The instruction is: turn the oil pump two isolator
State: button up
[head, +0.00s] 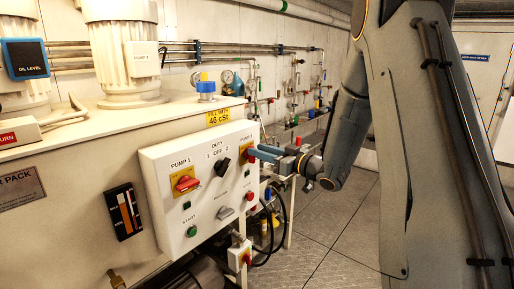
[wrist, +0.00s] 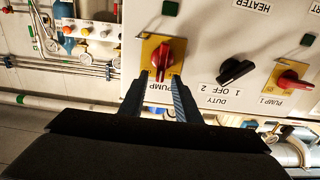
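The pump two isolator is a red rotary handle on a yellow plate (wrist: 168,55) on the white control panel. In the wrist view, which shows the panel upside down, the handle points roughly along my fingers. My gripper (wrist: 161,76) has its two dark fingers apart, with the handle's near end between or just ahead of the fingertips. Contact is not clear. In the head view my gripper (head: 258,152) reaches the panel's right side from the right, and its fingers hide most of the isolator.
The white panel (head: 172,216) also carries the pump 1 isolator (head: 186,183), a black duty selector (head: 222,167) and a green start button (head: 192,231). Pipes and gauges line the back wall. Hoses hang under the panel's right side. The floor (head: 330,230) on the right is clear.

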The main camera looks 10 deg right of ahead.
jog(key=shift+x, duration=0.95)
jog(key=shift+c, duration=0.5)
grip_shut()
